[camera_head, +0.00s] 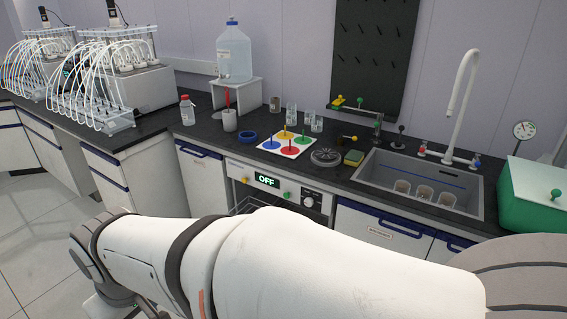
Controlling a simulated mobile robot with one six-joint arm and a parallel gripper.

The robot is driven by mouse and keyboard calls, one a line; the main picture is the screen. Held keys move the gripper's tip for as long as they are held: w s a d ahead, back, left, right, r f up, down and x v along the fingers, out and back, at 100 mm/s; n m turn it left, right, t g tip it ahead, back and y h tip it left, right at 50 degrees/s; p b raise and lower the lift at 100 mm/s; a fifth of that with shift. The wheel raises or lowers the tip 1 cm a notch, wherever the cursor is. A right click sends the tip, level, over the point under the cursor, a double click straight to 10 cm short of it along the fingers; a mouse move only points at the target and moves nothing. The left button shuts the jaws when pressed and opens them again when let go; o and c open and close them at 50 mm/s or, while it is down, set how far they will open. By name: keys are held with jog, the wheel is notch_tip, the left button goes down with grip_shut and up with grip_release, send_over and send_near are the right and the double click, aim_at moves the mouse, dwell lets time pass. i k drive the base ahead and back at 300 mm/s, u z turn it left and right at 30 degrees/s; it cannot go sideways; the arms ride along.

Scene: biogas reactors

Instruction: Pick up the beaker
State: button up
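Clear glass beakers (291,115) stand at the back of the dark counter, behind a white board with coloured discs. Another clear glass vessel (316,123) stands just to their right. Several more beaker-like vessels (424,194) stand inside the sink. I cannot tell which one is the task's beaker. My white arm crosses the bottom of the view, in front of the counter and well apart from all of these. My gripper's fingers cannot be made out; the lower end of the arm is cut off at the bottom left.
The sink (473,203) has a tall white tap (462,90). A green box (530,196) stands at right. Floor is open at left.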

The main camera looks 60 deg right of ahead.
aim_at(403, 187)
jog(key=z, duration=0.1)
jog(key=k, duration=0.15)
jog(key=z, duration=3.15)
jog(key=i, duration=0.25)
jog(key=u, duration=0.25)
